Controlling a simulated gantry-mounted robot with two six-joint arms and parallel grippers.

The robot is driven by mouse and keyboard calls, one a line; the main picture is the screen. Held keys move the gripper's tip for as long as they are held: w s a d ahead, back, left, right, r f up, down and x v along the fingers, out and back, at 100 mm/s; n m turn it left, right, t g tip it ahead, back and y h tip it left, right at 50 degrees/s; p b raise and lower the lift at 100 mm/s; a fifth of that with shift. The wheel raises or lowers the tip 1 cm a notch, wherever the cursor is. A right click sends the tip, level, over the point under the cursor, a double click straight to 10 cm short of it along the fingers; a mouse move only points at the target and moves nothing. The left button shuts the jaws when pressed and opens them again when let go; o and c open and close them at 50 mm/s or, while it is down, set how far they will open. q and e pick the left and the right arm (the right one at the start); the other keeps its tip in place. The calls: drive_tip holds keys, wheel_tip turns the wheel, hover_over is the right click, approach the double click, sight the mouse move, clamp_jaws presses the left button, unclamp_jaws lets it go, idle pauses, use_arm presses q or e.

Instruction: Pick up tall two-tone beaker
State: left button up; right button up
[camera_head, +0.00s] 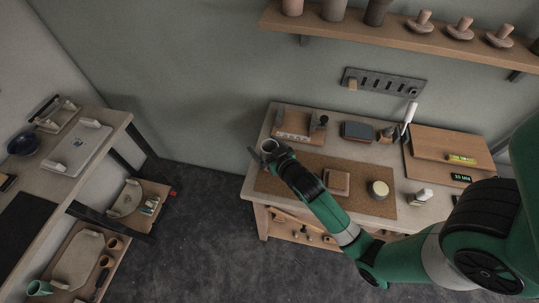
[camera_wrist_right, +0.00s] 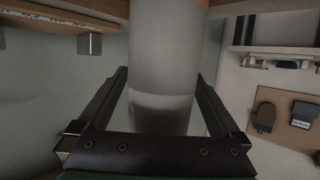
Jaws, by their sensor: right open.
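The tall two-tone beaker (camera_wrist_right: 165,45) is grey above and a different shade below a curved line in the right wrist view. It stands between the two dark fingers of my right gripper (camera_wrist_right: 163,78), which is open around it; contact cannot be told. My left gripper is in neither view.
A wall shelf (camera_head: 390,28) is above.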

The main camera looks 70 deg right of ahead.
sight(265, 141)
clamp_jaws()
idle(0.4)
drive_tip(key=shift+r, duration=0.15)
drive_tip(key=shift+r, duration=0.25)
drive_tip(key=r, duration=0.3)
drive_tip(key=shift+s+a, duration=0.15)
drive_tip(key=shift+a, duration=0.05)
drive_tip(key=s+a+r+p, duration=0.1)
drive_tip(key=r, duration=0.2)
drive_tip(key=s+a+r+p, duration=0.1)
drive_tip(key=r, duration=0.1)
drive_tip(key=shift+s+a+r+p, duration=0.15)
drive_tip(key=shift+s+a+p, duration=0.2)
drive_tip(key=a+p+v, duration=0.1)
drive_tip(key=p+v, duration=0.4)
drive_tip(key=v, duration=0.5)
drive_tip(key=shift+w+r, duration=0.25)
